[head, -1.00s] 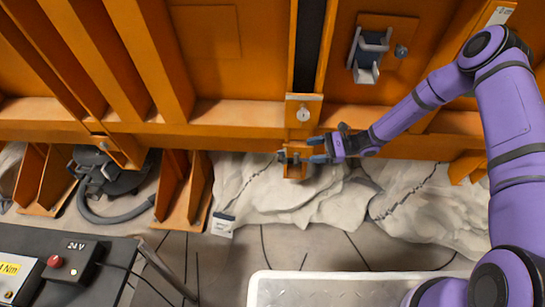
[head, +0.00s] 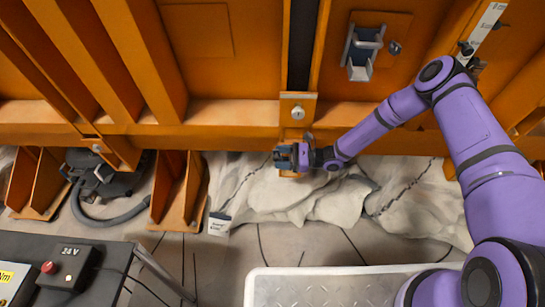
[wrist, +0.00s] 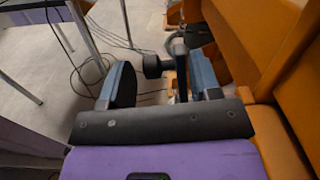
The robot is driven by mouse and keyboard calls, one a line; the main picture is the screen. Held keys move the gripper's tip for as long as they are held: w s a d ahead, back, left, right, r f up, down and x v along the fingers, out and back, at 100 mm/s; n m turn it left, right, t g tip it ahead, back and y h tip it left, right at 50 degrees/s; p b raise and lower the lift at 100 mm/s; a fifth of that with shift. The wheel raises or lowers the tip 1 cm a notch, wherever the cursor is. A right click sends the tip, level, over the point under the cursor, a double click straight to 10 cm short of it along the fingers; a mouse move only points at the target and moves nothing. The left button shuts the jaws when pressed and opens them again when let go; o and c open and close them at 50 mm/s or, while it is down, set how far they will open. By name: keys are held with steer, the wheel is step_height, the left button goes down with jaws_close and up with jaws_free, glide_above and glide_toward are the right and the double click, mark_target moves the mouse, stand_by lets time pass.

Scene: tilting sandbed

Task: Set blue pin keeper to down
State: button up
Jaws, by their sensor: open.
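My gripper (head: 292,157) is at the small orange bracket (head: 291,174) under the orange beam, below the round dial plate. In the wrist view my gripper (wrist: 160,70) has its two blue-grey fingers apart. My fingers hide much of the bracket in the head view.
The orange beam (head: 230,140) runs just above my gripper. Pale rocky sand (head: 300,195) lies beneath and behind it. A grey latch (head: 362,50) is on the panel at upper right. A 24V box (head: 70,265) stands at lower left, and a metal-plate tray (head: 330,287) in front.

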steer(key=shift+a, duration=1.6)
jaws_close()
steer(key=shift+s+f, duration=0.1)
